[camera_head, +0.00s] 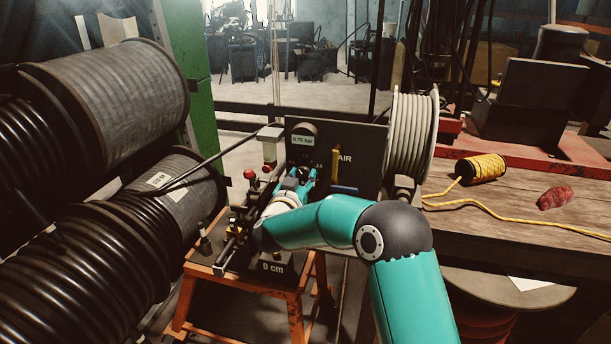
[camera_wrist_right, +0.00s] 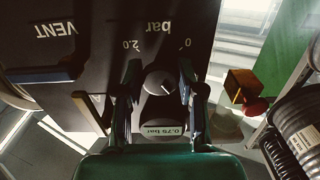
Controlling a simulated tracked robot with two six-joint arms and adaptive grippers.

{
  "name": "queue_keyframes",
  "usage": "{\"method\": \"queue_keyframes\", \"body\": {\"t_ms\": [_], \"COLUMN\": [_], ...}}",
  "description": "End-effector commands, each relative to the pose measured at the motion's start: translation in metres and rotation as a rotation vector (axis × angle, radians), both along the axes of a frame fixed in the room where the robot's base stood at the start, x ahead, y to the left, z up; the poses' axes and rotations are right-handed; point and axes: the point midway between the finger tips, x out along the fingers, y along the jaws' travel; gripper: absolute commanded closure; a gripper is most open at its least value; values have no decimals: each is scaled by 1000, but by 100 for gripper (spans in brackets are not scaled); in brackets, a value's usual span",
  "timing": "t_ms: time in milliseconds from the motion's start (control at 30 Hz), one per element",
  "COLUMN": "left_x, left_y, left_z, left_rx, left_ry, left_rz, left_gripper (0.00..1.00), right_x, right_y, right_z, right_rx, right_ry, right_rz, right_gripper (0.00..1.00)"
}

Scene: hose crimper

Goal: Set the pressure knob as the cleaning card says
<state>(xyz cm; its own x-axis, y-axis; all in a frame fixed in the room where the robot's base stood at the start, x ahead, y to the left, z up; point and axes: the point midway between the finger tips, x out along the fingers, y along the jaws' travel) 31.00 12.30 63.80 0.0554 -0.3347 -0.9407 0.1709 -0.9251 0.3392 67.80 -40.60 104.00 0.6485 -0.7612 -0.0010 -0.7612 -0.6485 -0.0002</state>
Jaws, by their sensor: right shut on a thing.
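The pressure knob (camera_wrist_right: 160,82) is a dark round knob with a white pointer line on its face, seen in the right wrist view. The panel around it reads "bar", with "0" and "2.0" at the ends of the scale. A display (camera_wrist_right: 163,130) below it reads 0.75 bar; the same reading shows on the display in the head view (camera_head: 303,140). My right gripper (camera_wrist_right: 161,92) has a finger on each side of the knob and is shut on it. In the head view the gripper (camera_head: 303,174) covers the knob. No readable cleaning card shows. My left gripper is out of view.
The dark panel (camera_head: 366,146) carries the word AIR and a yellow lever (camera_head: 335,166). A hose reel (camera_head: 411,135) is right of the panel. Large black hose coils (camera_head: 75,265) fill the left side.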

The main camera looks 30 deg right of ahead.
Motion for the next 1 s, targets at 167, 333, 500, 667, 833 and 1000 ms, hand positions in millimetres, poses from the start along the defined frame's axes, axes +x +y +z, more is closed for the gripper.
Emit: {"method": "queue_keyframes", "body": {"t_ms": [167, 333, 500, 667, 833, 1000], "left_x": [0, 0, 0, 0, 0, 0], "left_y": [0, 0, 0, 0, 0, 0], "left_z": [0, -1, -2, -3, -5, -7], "left_rx": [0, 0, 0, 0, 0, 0], "left_ry": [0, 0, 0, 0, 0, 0], "left_rz": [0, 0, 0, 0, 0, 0], "left_gripper": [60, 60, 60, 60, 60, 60], "right_x": [-1, -1, -1, 0, 0, 0], "right_y": [-4, -1, 1, 2, 3, 3], "right_z": [0, 0, -1, -2, -3, -4], "right_rx": [1, 3, 7, 13, 20, 31], "right_ry": [-2, -3, -6, -9, -16, -27], "right_rz": [-1, -1, 1, 3, 5, 6], "right_gripper": [97, 97, 97, 97, 97, 97]}}
